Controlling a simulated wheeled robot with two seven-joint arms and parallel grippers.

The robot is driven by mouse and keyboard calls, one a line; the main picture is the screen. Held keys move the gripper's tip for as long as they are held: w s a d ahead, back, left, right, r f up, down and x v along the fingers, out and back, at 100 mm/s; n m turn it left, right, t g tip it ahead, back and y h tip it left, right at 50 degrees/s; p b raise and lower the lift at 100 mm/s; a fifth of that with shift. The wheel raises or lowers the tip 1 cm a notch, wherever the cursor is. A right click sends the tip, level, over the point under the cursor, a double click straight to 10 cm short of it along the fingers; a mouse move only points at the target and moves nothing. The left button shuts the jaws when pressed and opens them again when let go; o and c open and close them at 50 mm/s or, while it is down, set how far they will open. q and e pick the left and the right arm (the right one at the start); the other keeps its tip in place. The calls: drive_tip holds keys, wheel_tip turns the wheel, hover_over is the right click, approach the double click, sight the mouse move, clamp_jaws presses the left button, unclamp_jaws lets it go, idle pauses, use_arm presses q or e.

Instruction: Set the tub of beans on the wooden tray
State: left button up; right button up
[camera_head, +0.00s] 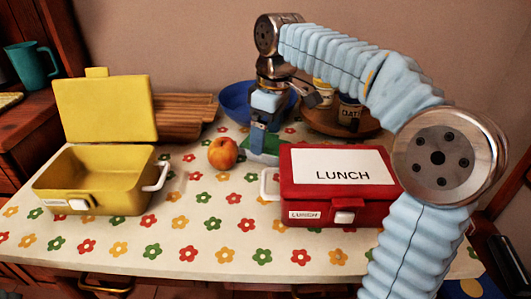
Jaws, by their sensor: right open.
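My right gripper (260,146) points down over the back middle of the table, left of the red lunch box. It is open, and its fingers are partly lost against a green object (284,146) at their tips. I cannot tell whether this green object is the tub of beans. A round wooden tray (372,128) stands at the back right, partly behind my right arm. On it are a dark-labelled jar (349,112) with lettering that starts "DAT" and a yellow-and-white tub (323,92), partly hidden. No label reading beans is legible. My left gripper is not in view.
The open yellow lunch box (100,180) is at left, the closed red lunch box (332,190) front right. A peach (223,153) lies between them. A blue bowl (236,103) and slatted wooden piece (190,108) are behind. The front middle of the flowered cloth is clear.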

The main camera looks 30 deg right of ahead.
sight(266, 143)
drive_tip(key=shift+a+f, duration=0.15)
drive_tip(key=shift+f, duration=1.6)
drive_tip(key=shift+f, duration=0.2)
drive_tip(key=c, duration=1)
